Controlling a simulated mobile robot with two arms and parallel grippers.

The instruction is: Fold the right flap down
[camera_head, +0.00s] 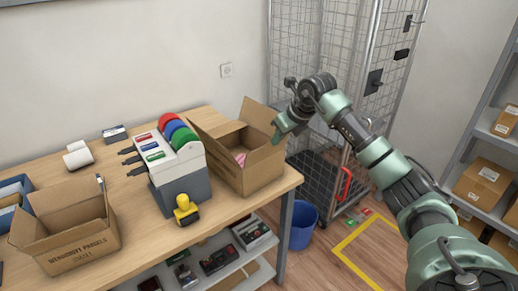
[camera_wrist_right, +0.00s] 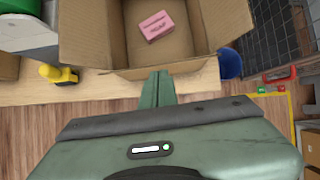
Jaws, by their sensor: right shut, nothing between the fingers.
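The open cardboard box (camera_head: 231,177) stands at the right end of the table, with its flaps up or leaning outward. One flap (camera_head: 259,114) stands up at its back; another leans out on the left. A pink packet (camera_wrist_right: 156,26) lies inside the box, seen from above in the right wrist view. My right gripper (camera_head: 279,136) is shut and empty at the box's right side. In the right wrist view its fingertips (camera_wrist_right: 158,76) overlap the near flap (camera_wrist_right: 185,67); I cannot tell if they touch. My left gripper is not in view.
A tape dispenser unit (camera_head: 172,150) with coloured rolls stands left of the box, with a yellow-handled stamp (camera_head: 186,209) in front. Another open box (camera_head: 75,236) is at the far left. A wire cage (camera_head: 325,60) and blue bin (camera_head: 303,224) stand beyond the table's right edge.

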